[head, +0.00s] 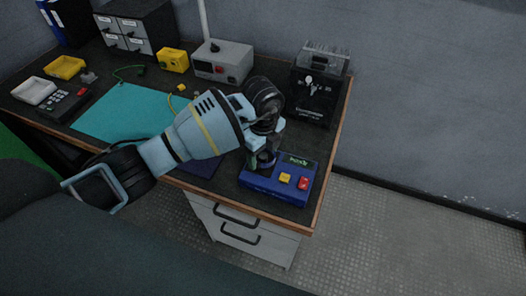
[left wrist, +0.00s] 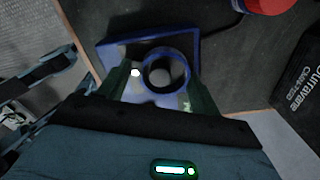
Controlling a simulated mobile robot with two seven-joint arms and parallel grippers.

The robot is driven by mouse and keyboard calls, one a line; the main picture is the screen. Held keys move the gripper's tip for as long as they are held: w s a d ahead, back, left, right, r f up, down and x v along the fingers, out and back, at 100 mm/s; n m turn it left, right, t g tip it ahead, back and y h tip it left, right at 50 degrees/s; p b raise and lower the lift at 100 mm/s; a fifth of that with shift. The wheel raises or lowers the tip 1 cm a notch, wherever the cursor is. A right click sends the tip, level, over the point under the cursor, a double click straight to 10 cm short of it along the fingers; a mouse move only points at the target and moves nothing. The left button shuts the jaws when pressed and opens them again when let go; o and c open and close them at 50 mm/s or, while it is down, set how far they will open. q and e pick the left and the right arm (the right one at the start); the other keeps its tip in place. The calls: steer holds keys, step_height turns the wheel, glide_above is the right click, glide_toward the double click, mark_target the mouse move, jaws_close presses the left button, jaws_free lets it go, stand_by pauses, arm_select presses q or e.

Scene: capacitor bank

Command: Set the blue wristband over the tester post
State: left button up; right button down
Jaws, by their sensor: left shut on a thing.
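The blue tester box (head: 262,187) sits at the front right corner of the bench, with a yellow and a red button on top. My left gripper (head: 262,158) points down over its left part. In the left wrist view the gripper (left wrist: 165,88) is shut on the blue wristband (left wrist: 168,53), a ring between its two fingers. A pale round top, seemingly the tester post (left wrist: 160,76), shows inside the ring. I cannot tell how high the band is along the post. The tester's blue edge (left wrist: 110,54) shows behind the fingers. My right gripper is not in view.
A black instrument (head: 313,95) stands behind the tester, and a grey box (head: 222,62) farther back. The bench's right edge (head: 333,150) is close to the tester.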

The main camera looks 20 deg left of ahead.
mark_target(263, 155)
arm_select(q)
steer(key=shift+f, duration=0.15)
steer(key=o, duration=1)
steer(key=shift+c, duration=0.2)
step_height(263, 155, up, 12)
steer(key=p, duration=0.1)
steer(key=shift+r, duration=0.2)
